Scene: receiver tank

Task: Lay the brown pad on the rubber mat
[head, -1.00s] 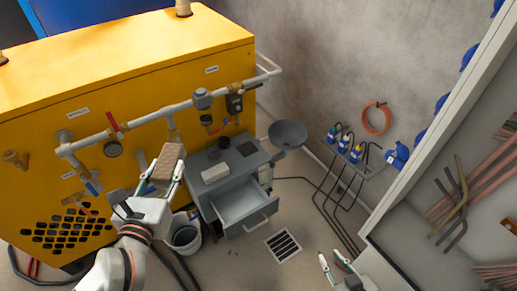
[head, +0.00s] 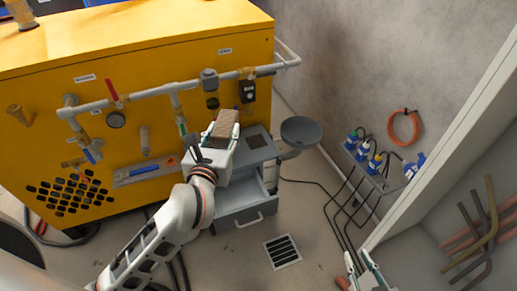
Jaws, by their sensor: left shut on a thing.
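The brown pad (head: 226,122) is a brown block held up in my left gripper (head: 222,134), whose fingers are shut on its two sides. The pad appears in front of the grey cabinet's top. A dark square, which looks like the rubber mat (head: 257,141), lies on the cabinet top just right of the pad in the picture. Part of the cabinet top is hidden behind my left gripper. My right gripper (head: 360,264) is low at the bottom right, with its fingers apart and nothing between them.
The grey cabinet (head: 262,155) has an open drawer (head: 246,201) at its front. A round grey dish (head: 301,131) stands to its right. The yellow machine (head: 60,128) with pipes and valves is behind and left. A floor drain (head: 282,251) lies in front.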

